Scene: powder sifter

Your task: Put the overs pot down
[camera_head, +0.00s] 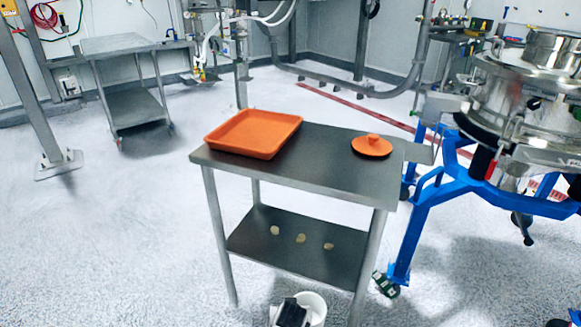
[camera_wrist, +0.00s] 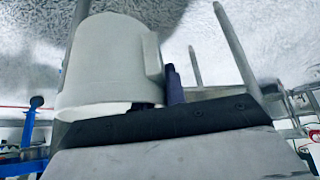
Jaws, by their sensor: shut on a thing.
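The overs pot (camera_head: 316,303) is white and shows at the bottom edge of the head view, partly cut off. It also fills the upper left of the wrist view (camera_wrist: 108,62). My gripper (camera_head: 292,313) is shut on the pot at its side. In the wrist view a dark finger (camera_wrist: 173,85) shows beside the pot wall; the exact contact is partly hidden. In the head view the pot appears just in front of the grey table (camera_head: 330,180), apart from its top. The pot's contents cannot be seen.
An orange tray (camera_head: 253,150) sits on the table top at left, and an orange lid (camera_head: 372,146) at right. Bare top lies between them. The lower shelf (camera_head: 260,255) holds three small pale lumps. The blue-framed sifter (camera_head: 440,195) stands at right.

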